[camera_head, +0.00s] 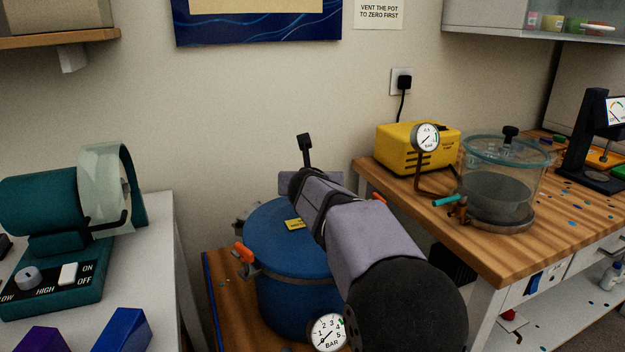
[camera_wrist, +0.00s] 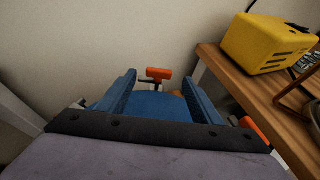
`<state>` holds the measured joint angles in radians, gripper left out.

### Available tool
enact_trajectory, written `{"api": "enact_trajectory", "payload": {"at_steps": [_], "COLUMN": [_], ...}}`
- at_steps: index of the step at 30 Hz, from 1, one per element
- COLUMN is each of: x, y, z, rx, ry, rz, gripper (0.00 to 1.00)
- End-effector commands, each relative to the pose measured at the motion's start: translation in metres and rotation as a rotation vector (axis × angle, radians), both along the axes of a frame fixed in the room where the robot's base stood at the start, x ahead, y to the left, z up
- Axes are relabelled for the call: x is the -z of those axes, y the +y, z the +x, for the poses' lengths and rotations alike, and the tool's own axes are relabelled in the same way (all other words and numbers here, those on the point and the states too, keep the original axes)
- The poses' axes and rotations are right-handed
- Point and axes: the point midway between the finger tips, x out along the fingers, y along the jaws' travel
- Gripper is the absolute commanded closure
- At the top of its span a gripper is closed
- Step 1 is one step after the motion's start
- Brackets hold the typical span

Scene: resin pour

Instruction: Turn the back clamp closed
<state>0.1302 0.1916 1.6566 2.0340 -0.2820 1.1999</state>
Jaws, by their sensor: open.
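The blue pressure pot (camera_head: 275,290) stands on a low wooden surface, partly covered by my arm. In the wrist view, its blue lid (camera_wrist: 155,106) shows between my fingers. The back clamp's orange handle (camera_wrist: 158,74) lies just beyond the lid, ahead of and between the fingertips, its bar roughly crosswise. The head view does not show this handle. My gripper (camera_wrist: 160,84) is open and empty, pointing at the back clamp; contact is not clear. Another orange clamp handle (camera_head: 243,252) is at the pot's left, and one (camera_wrist: 253,129) is at its right.
A wooden bench (camera_head: 500,255) stands close on the right, with a yellow pump (camera_head: 400,145) and a clear vacuum chamber (camera_head: 500,185). A white table (camera_head: 150,275) with a teal machine (camera_head: 45,215) is on the left. The wall rises close behind the pot.

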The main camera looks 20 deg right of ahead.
Motion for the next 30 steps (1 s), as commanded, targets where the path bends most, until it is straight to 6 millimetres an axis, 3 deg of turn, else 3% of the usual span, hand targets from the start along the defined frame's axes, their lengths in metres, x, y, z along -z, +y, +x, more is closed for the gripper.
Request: {"api": "enact_trajectory", "payload": {"at_steps": [12,25,30], "x": [0.018,0.021,0.021], "y": [-0.017,-0.019,-0.019], "z": [0.039,0.045,0.045], "rx": [0.000,-0.002,-0.002], "ry": [0.001,0.001,0.001], "rz": [0.000,-0.001,-0.001], "gripper": [0.41,0.41,0.79]}}
